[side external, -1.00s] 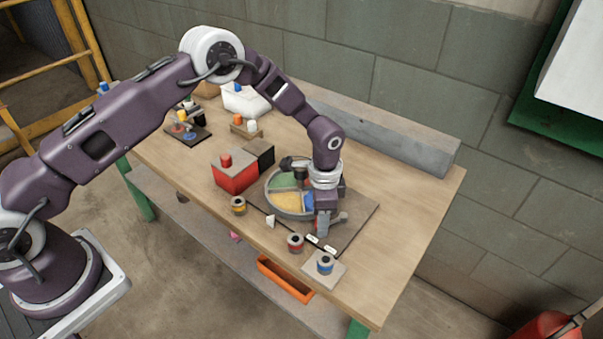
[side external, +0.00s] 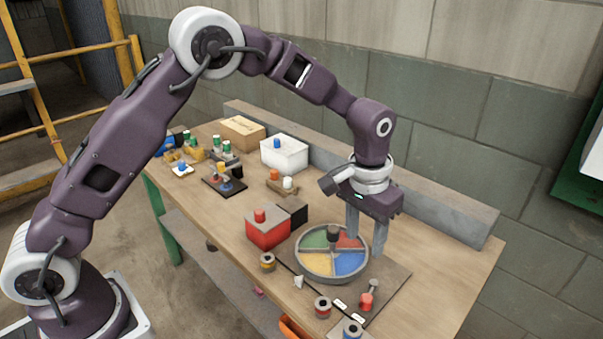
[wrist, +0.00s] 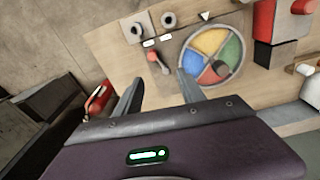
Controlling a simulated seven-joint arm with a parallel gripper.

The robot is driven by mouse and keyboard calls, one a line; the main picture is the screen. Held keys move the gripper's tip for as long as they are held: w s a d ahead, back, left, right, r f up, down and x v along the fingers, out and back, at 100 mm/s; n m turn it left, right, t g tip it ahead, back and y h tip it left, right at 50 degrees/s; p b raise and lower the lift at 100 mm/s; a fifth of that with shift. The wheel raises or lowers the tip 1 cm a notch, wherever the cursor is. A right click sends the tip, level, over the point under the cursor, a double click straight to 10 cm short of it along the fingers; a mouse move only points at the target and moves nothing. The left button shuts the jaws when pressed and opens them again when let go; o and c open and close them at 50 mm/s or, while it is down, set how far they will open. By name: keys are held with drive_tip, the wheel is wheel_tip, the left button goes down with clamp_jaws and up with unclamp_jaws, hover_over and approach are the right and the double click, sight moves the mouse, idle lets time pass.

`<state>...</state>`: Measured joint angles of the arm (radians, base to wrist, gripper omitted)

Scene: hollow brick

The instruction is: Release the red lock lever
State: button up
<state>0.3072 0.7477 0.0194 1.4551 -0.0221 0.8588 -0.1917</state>
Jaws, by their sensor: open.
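The red lock lever (side external: 366,301) stands on the dark base plate (side external: 398,272) at the front right of a round dial; its grey end points up and slightly right. It also shows in the wrist view (wrist: 153,57), beyond my fingers. My gripper (side external: 365,247) is open and empty, raised above the back right of the dial and apart from the lever. Its two fingers are spread in the wrist view (wrist: 158,85).
A red box (side external: 267,234) with a red knob stands left of the dial. A white container (side external: 284,153) and other parts stand farther back. A grey beam (side external: 440,210) runs along the wall.

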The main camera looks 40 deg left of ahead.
drive_tip(key=s+a+r+t, duration=0.1)
drive_tip(key=s+a+r, duration=0.2)
drive_tip(key=r, duration=0.4)
drive_tip(key=s+a+r, duration=0.4)
drive_tip(key=s+r, duration=0.2)
drive_tip(key=r, duration=0.1)
drive_tip(key=shift+s+a+r+t, duration=0.25)
drive_tip(key=shift+s+r+t, duration=0.05)
drive_tip(key=shift+r+t, duration=0.1)
drive_tip(key=shift+c, duration=0.2)
